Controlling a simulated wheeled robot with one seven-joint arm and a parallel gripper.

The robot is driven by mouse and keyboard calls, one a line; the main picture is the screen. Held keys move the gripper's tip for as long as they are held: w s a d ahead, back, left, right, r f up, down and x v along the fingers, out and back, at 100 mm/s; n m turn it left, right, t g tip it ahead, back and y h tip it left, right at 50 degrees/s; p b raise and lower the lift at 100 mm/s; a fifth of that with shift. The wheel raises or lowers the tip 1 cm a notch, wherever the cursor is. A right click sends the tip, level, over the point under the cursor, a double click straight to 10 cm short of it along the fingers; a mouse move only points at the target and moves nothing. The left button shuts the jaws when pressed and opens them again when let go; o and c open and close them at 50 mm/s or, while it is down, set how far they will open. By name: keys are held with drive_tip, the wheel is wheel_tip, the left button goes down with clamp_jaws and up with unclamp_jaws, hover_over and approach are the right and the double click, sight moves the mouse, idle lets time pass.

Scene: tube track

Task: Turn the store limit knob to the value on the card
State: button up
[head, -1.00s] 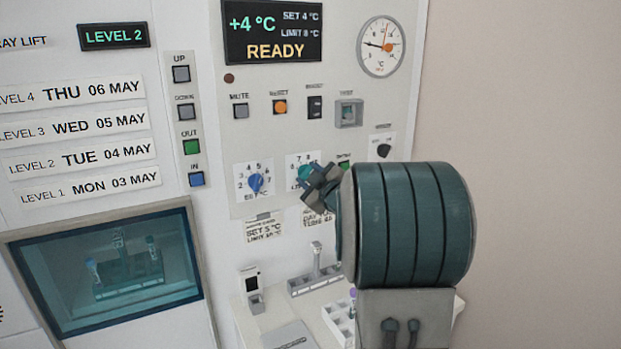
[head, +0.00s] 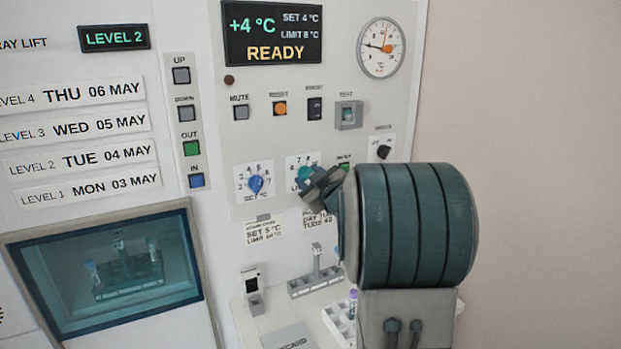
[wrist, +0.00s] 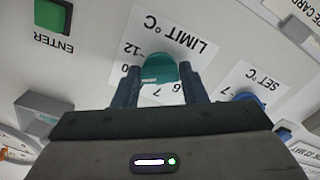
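The teal store limit knob (wrist: 160,70) sits on a white dial marked LIMIT °C; it also shows in the head view (head: 304,174), partly hidden by my gripper. My gripper (wrist: 160,82) is at the knob, one finger on each side. Hardly any gap shows, but I cannot tell whether the fingers press on it. The knob's exact pointer setting is unclear. The card (head: 264,231) below the blue knob reads SET 5 °C and a LIMIT value too blurred to read surely. The display (head: 272,32) reads +4 °C, SET 4 °C, LIMIT 8 °C, READY.
The blue SET knob (head: 256,184) is left of the limit knob. A green ENTER button (wrist: 52,14) and a grey guarded switch (wrist: 45,110) are close by. A second card (head: 318,218) hangs below the limit dial. A shelf with racks (head: 315,283) lies below.

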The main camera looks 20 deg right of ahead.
drive_tip(key=shift+o, duration=1.4)
drive_tip(key=shift+s, duration=0.15)
drive_tip(key=s+b, duration=0.2)
drive_tip(key=s, duration=1.1)
drive_tip(key=shift+s+d+b, duration=0.25)
drive_tip(key=shift+s+b, duration=0.05)
drive_tip(key=shift+b, duration=0.1)
drive_tip(key=shift+w+f, duration=0.1)
drive_tip(key=s+a+f+m+g, duration=0.6)
drive_tip(key=s+a+f+g, duration=0.9)
drive_tip(key=s, duration=0.6)
drive_tip(key=a+f, duration=0.2)
drive_tip(key=a, duration=0.1)
drive_tip(key=shift+a+f+h, duration=0.15)
drive_tip(key=shift+a+h, duration=0.1)
drive_tip(key=shift+h, duration=0.05)
